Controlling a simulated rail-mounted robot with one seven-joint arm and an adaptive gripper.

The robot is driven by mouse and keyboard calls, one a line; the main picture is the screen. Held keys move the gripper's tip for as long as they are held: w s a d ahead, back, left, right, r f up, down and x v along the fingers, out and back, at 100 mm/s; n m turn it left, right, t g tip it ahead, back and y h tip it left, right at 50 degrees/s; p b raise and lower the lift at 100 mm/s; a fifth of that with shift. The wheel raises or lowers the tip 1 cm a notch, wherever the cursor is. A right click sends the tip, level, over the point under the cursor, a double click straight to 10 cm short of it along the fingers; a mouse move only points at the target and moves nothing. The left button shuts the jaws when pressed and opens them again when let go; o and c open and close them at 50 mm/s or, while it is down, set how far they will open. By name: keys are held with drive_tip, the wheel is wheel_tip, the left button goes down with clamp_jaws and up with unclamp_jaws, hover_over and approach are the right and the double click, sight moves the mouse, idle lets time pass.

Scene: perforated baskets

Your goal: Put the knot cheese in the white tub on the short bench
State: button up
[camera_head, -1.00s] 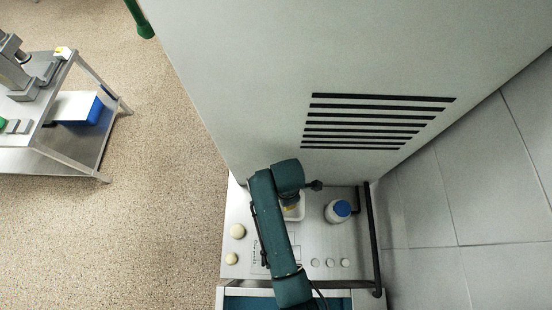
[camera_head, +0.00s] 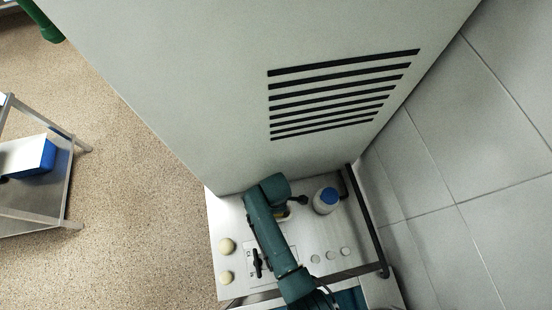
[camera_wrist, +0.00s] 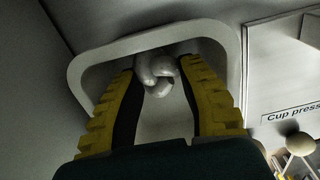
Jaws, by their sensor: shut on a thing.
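The knot cheese (camera_wrist: 160,66) is a pale, twisted lump in the wrist view. My gripper (camera_wrist: 157,80), with yellow ribbed fingers and dark inner pads, is shut on it from both sides. The white tub (camera_wrist: 215,28) shows around and behind the cheese, its rounded rim framing the fingertips. The cheese appears within the rim's outline; its height above the tub floor is hard to tell. In the head view my arm covers the cheese and most of the tub on the bench (camera_head: 229,215), with a bit of yellow finger visible.
A white bottle with a blue cap (camera_head: 326,200) stands just right of my arm. Two cream knobs (camera_head: 227,246) are on the bench's left side, with several small pale buttons (camera_head: 330,256) at the front. A grey vented cabinet (camera_head: 240,100) rises behind; a dark rail (camera_head: 367,225) runs along the right.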

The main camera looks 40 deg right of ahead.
drive_tip(key=shift+r, duration=0.1)
drive_tip(key=shift+f, duration=0.2)
drive_tip(key=o, duration=0.6)
drive_tip(key=shift+c, duration=0.2)
wheel_tip(320, 180, up, 12)
drive_tip(key=p, duration=0.1)
drive_tip(key=shift+r, duration=0.2)
